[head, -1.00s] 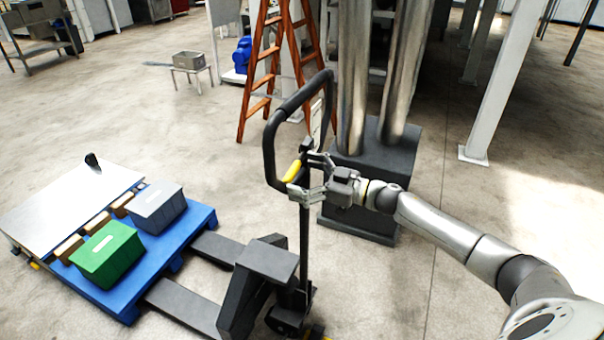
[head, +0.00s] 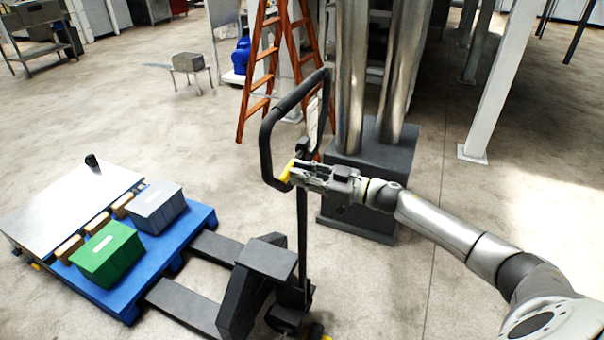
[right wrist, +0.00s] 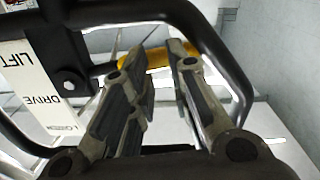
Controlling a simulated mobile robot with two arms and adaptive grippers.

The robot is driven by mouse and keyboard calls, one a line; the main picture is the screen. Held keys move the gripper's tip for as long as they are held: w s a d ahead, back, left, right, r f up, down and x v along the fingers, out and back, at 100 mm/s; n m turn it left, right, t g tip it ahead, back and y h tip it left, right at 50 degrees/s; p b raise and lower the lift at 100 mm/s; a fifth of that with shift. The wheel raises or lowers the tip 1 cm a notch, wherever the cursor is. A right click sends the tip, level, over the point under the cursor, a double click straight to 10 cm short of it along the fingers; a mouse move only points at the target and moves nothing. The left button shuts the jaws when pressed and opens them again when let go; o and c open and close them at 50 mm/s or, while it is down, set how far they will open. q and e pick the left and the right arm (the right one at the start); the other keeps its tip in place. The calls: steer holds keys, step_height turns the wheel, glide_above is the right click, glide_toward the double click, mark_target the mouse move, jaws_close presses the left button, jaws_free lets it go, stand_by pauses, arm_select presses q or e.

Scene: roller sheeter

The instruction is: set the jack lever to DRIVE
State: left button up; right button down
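The yellow jack lever (head: 287,171) sits inside the black loop handle (head: 266,150) of the pallet jack (head: 262,260). My right gripper (head: 294,168) reaches in from the right, with its fingers brought together at the lever. In the right wrist view the two fingertips (right wrist: 169,50) are close together with the yellow lever (right wrist: 152,59) at them, partly hidden by the fingers. A white label (right wrist: 38,85) on the handle reads LIFT, DRIVE and a third, blurred word. I cannot tell exactly which position the lever is in. My left gripper is out of view.
A blue pallet (head: 127,308) with a green bin (head: 107,255), a grey bin (head: 157,207) and a metal sheet (head: 65,205) stands left of the jack. Metal columns on a dark base (head: 362,225) are close behind my right gripper. A wooden ladder (head: 262,75) stands behind.

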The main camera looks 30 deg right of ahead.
steer(key=shift+w+r, duration=0.25)
step_height(320, 180, up, 4)
steer(key=m+p, duration=0.1)
steer(key=p, duration=0.1)
steer(key=m+p, duration=0.2)
steer(key=p, duration=0.1)
steer(key=m+p, duration=0.1)
steer(key=p, duration=0.1)
steer(key=shift+a+f+p, duration=0.1)
steer(key=shift+f+p, duration=0.15)
steer(key=shift+p, duration=0.05)
steer(key=c, duration=1.3)
jaws_free()
steer(key=shift+w+f, duration=0.1)
steer(key=shift+f, duration=0.05)
steer(key=o, duration=0.7)
steer(key=shift+w+a+f, duration=0.15)
steer(key=shift+w+a, duration=0.1)
steer(key=shift+a, duration=0.1)
steer(key=o, duration=0.5)
steer(key=shift+w, duration=0.1)
steer(key=shift+o, duration=0.2)
steer(key=shift+d+f, duration=0.1)
